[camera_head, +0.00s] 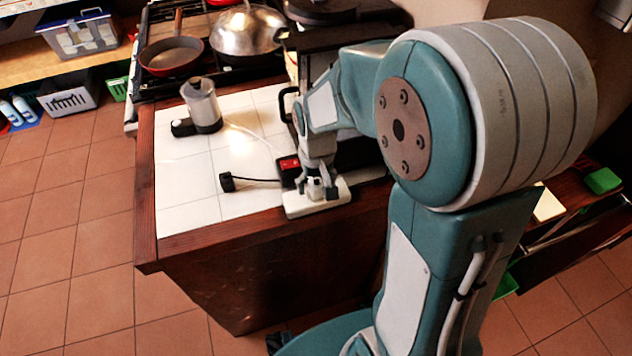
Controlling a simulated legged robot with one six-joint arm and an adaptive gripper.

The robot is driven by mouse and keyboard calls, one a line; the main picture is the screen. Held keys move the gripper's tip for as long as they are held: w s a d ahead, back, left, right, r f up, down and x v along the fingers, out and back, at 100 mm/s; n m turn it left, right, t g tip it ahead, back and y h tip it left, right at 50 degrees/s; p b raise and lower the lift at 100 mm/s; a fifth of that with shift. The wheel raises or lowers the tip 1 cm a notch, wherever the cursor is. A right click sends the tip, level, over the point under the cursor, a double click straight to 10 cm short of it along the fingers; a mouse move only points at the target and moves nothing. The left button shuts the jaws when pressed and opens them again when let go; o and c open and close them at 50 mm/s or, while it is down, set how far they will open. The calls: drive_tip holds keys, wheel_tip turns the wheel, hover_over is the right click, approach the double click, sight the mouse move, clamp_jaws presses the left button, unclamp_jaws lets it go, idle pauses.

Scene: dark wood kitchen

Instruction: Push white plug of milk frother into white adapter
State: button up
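The milk frother (202,106), a grey jug on a dark base, stands on the white tiled counter. Its thin white cable (255,137) runs right toward my arm. The white adapter (302,208), a flat white block, lies at the counter's front edge. My gripper (318,184) points down right over the adapter, very close to it or touching it. Small white and dark parts show around the fingertips. I cannot make out the white plug there for certain, nor whether the fingers are open or shut on it.
A black box with a red switch (289,164) sits just left of my gripper, with a black cable to a black plug (227,182). A stove with a pan (172,56) and a domed metal lid (248,30) is behind. The front left tiles are clear.

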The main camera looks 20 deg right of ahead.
wheel_tip(320, 180, up, 12)
idle(0.7)
idle(0.4)
drive_tip(key=s+r+t, duration=0.4)
drive_tip(key=s+t, duration=0.1)
drive_tip(key=s, duration=0.9)
drive_tip(key=shift+r+t, duration=0.2)
drive_tip(key=shift+t, duration=0.1)
idle(1.1)
